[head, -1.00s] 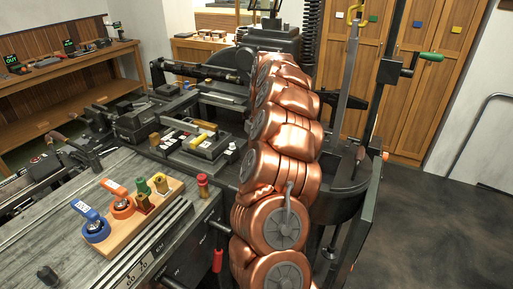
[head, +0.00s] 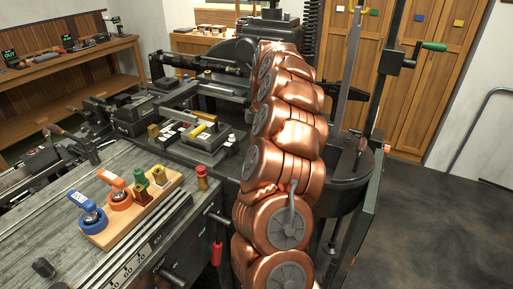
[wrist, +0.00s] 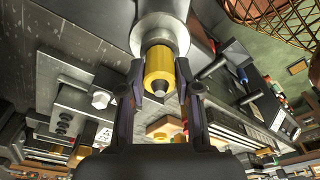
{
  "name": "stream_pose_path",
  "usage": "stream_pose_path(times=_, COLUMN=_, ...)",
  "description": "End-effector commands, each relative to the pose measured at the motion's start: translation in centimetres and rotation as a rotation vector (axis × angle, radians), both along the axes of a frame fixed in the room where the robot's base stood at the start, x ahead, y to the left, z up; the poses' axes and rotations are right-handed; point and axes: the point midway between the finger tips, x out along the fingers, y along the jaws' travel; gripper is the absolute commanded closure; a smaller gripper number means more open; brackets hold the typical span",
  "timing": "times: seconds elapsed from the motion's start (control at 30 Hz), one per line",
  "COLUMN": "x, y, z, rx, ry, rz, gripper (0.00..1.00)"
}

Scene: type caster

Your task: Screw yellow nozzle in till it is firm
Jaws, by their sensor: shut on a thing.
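The yellow nozzle (wrist: 159,66) shows in the wrist view between the two fingertips of my gripper (wrist: 160,82). My gripper is shut on it. A dark, pale-ended tip sticks out of the nozzle toward the camera. The nozzle's far end meets a round silver collar (wrist: 160,33) and looks lined up with it. The threads are hidden, so I cannot tell how deep the nozzle sits. In the head view my copper arm covers the middle, and my gripper and the nozzle are out of sight.
A wooden board (head: 103,238) on the bench at left holds a blue holder (head: 87,207), an orange holder (head: 116,190) and small green and brass pieces. A red-topped piece (head: 202,178) stands beside it. A green-handled lever (head: 433,46) juts out at right. The floor at right is clear.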

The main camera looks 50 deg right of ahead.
Motion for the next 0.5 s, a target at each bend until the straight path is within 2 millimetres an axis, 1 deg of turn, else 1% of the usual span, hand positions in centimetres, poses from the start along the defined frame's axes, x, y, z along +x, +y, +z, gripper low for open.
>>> stream_pose_path(times=0.03, x=0.0, y=-0.02, z=-0.56, rx=-0.001, ry=-0.002, rz=-0.061, gripper=1.0)
stream_pose_path(times=0.07, x=0.01, y=0.0, z=-0.05, rx=-0.001, ry=-0.001, rz=-0.052, gripper=0.65)
stream_pose_path(times=0.1, x=0.01, y=0.01, z=0.03, rx=0.0, ry=0.0, rz=-0.048, gripper=0.61)
stream_pose_path(times=0.3, x=0.02, y=0.02, z=0.01, rx=0.0, ry=0.0, rz=-0.045, gripper=0.4)
stream_pose_path(times=0.33, x=0.02, y=0.02, z=0.01, rx=0.0, ry=0.0, rz=-0.045, gripper=0.39)
stream_pose_path(times=0.5, x=0.02, y=0.03, z=-0.01, rx=0.0, ry=0.0, rz=-0.044, gripper=0.39)
